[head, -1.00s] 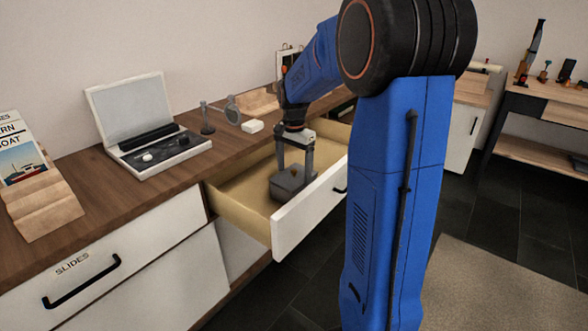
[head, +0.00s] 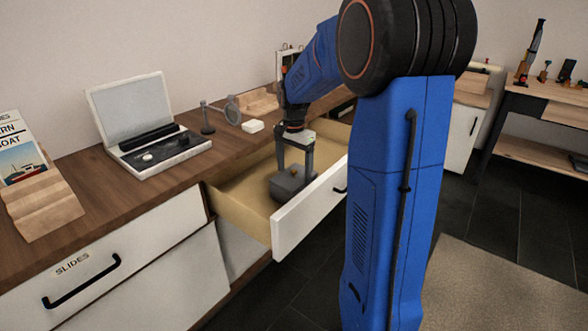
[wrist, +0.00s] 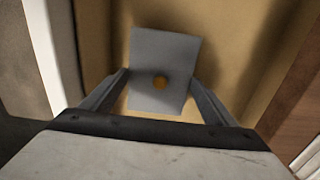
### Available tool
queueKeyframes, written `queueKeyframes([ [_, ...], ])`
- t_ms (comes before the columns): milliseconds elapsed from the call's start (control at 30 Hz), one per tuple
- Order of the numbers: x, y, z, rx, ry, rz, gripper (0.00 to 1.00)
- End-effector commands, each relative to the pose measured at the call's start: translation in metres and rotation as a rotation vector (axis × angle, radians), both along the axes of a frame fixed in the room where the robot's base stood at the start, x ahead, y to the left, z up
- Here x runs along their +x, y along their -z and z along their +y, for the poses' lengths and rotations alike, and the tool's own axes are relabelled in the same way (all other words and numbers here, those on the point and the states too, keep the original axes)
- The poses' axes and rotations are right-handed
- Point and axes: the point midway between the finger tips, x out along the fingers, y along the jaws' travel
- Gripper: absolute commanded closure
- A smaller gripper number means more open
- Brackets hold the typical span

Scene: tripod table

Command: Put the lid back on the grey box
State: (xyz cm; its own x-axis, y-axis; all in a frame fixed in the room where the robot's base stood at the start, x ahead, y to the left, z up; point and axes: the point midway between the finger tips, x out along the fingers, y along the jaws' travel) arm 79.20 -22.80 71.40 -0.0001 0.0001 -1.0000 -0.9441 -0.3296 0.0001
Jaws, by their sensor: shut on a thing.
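The grey box (head: 287,188) is inside the open drawer, near its front panel, in the head view. My gripper (head: 297,170) reaches straight down over it with a finger on each side. The lid looks slightly turned between the fingers. It hides whatever is under it in the wrist view. In the head view I cannot tell whether a gap lies between lid and box.
The drawer (head: 236,208) has tan walls and a white front close to the gripper. Its floor left of the box is clear. On the counter (head: 95,195) stand an open case (head: 148,128), a small white block (head: 253,126), a magnifier stand (head: 207,120) and wooden holders.

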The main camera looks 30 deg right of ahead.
Motion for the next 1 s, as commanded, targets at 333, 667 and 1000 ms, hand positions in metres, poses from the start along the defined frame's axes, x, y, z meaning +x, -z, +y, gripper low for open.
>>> queueKeyframes([
  [333, 0.0000, 0.0014, 0.0000, 0.000, 0.000, 0.000, 0.41],
  [667, 0.0001, 0.0018, -0.0001, 0.000, 0.000, 0.000, 0.41],
  [1000, 0.0001, 0.0018, -0.0001, 0.000, 0.000, 0.000, 0.00],
])
